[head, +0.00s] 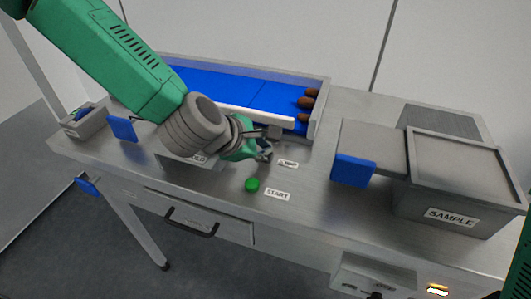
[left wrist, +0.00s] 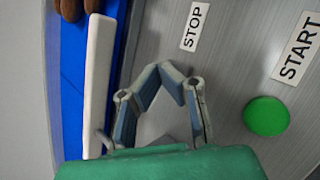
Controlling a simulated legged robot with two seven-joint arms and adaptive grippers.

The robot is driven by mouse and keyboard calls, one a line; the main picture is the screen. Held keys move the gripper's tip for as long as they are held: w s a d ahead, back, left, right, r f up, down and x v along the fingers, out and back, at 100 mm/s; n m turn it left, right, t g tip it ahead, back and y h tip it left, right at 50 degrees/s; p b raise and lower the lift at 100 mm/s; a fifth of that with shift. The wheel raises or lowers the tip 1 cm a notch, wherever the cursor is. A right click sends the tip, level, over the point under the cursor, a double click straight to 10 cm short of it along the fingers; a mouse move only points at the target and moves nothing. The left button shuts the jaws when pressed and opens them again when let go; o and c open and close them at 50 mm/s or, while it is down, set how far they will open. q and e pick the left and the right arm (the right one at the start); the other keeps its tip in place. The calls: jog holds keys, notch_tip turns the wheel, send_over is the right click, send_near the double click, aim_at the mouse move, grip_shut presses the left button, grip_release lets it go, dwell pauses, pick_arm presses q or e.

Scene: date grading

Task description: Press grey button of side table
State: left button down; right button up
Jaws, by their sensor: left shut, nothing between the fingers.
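My left gripper (head: 266,155) is shut and empty over the steel table (head: 312,205), between the conveyor and the green button. Its fingertips (left wrist: 172,70) meet in the left wrist view, pointing toward the STOP label (left wrist: 194,26). The STOP label (head: 288,163) lies just right of the fingertips in the head view. No grey button can be made out clearly; the fingers cover part of the tabletop beside this label, where a small grey shape shows between them. The green button (head: 251,184) stands beside the START label (head: 278,194), and also shows in the left wrist view (left wrist: 266,116). My right gripper is out of view.
A blue conveyor (head: 245,88) with a pale bar and brown dates (head: 307,102) runs behind the gripper. A SAMPLE box (head: 455,197) and a blue plate (head: 353,170) stand at right. A drawer handle (head: 193,226) and a small control panel (head: 375,276) are at the front.

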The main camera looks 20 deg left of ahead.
pick_arm(q)
jog(key=shift+d+f, duration=0.15)
jog(key=shift+d, duration=0.05)
jog(key=shift+a, duration=0.2)
jog(key=shift+a+r, duration=0.1)
jog(key=shift+r, duration=0.1)
jog(key=shift+r+p, duration=0.5)
jog(key=shift+p, duration=0.15)
jog(key=shift+d+r, duration=0.2)
